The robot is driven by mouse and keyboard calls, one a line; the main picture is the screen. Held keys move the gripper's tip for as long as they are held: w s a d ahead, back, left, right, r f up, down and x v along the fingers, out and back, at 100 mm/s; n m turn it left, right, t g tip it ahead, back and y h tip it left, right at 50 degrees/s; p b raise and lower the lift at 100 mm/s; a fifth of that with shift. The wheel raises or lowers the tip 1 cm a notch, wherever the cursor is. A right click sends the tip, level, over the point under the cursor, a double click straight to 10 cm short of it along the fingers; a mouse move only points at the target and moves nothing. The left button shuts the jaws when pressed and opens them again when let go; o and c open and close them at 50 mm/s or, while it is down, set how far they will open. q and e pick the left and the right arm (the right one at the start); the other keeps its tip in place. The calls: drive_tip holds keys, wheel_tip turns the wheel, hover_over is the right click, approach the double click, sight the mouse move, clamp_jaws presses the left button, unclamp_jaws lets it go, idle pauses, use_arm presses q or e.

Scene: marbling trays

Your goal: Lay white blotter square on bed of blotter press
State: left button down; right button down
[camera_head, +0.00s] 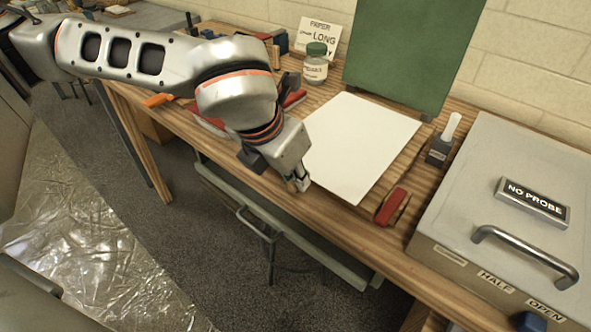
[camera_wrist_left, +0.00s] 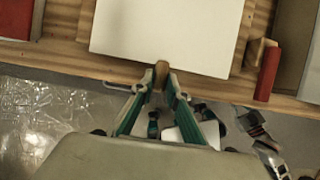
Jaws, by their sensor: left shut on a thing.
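The white blotter square (camera_head: 360,145) lies flat over the wooden bed of the blotter press, whose green lid (camera_head: 412,50) stands raised behind it. It also fills the top of the left wrist view (camera_wrist_left: 165,35). I cannot tell whether it rests fully on the bed or is slightly above. My left gripper (camera_head: 298,184) is at the square's near left corner in the head view. In the left wrist view its fingers (camera_wrist_left: 160,84) close on a small tan tab (camera_wrist_left: 161,70) at the square's near edge. My right gripper does not show.
A red-sided block (camera_head: 391,206) sits near the bed's right front. A grey box labelled NO PROBE (camera_head: 520,190) fills the right side. A jar (camera_head: 316,64) and a paper sign (camera_head: 318,36) stand behind.

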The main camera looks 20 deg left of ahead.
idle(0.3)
use_arm(q)
drive_tip(key=c, duration=1.9)
unclamp_jaws()
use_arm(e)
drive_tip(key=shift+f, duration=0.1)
use_arm(q)
drive_tip(key=o, duration=0.5)
drive_tip(key=shift+r, duration=0.1)
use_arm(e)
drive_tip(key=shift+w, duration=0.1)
use_arm(q)
drive_tip(key=shift+r+p, duration=1.55)
drive_tip(key=shift+r, duration=1.8)
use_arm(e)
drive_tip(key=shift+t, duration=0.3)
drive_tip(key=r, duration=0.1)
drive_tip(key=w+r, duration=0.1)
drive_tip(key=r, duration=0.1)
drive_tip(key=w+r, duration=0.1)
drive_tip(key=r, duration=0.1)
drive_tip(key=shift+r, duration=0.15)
